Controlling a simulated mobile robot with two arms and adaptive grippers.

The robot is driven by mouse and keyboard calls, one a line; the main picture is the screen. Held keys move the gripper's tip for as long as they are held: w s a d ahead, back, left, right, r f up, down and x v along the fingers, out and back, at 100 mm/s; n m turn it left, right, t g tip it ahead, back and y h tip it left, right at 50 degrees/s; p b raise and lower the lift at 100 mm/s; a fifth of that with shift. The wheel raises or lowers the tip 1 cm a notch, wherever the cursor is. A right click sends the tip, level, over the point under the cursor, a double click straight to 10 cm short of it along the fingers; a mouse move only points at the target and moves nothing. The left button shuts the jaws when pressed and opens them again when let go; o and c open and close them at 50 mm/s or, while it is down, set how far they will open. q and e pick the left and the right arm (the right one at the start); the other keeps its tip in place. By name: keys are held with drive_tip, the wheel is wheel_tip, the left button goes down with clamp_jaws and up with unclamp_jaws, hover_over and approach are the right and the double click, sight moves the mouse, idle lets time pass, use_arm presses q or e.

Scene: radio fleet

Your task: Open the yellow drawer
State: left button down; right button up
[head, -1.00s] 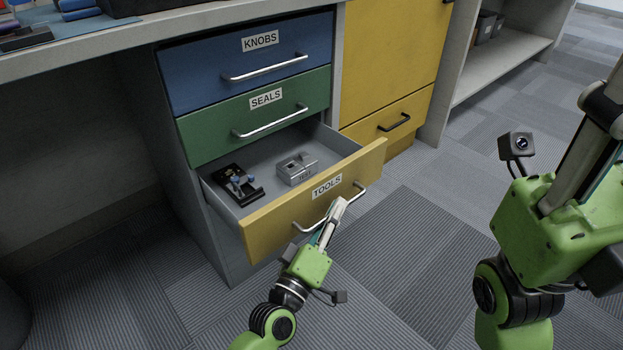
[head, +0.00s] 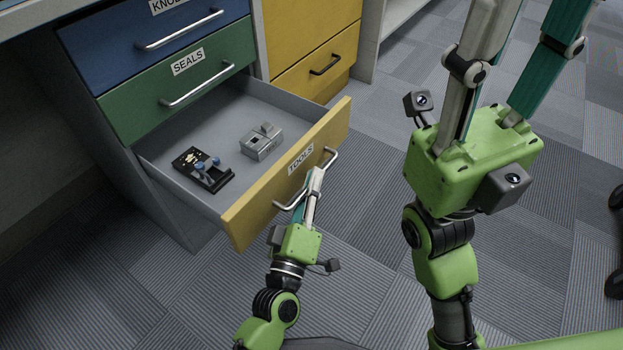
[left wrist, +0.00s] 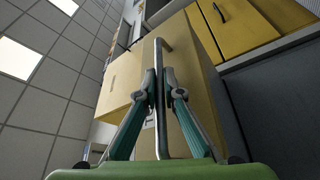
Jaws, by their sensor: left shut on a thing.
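The yellow drawer (head: 245,215) labelled TOOLS is pulled well out below the blue and green drawers. Inside it lie a black tool with blue parts (head: 203,168) and a grey metal block (head: 262,141). My left gripper (head: 315,178) is at the drawer's front, shut on its metal bar handle (head: 331,158). In the left wrist view the fingers (left wrist: 160,82) close on both sides of the handle bar (left wrist: 161,130). My right gripper (head: 515,20) is raised at the right, apart from the drawer; its fingers run up to the top edge and their tips are cut off.
The green SEALS drawer (head: 150,110) and the blue KNOBS drawer (head: 110,50) are shut above. A yellow cabinet drawer (head: 310,68) with a black handle is shut to the right. Carpet floor (head: 120,285) is free in front of the open drawer.

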use_arm(q)
drive_tip(key=c, duration=2.4)
unclamp_jaws()
drive_tip(key=shift+c, duration=0.2)
drive_tip(key=shift+s, duration=0.1)
drive_tip(key=v, duration=1.2)
drive_tip(key=shift+f, duration=0.15)
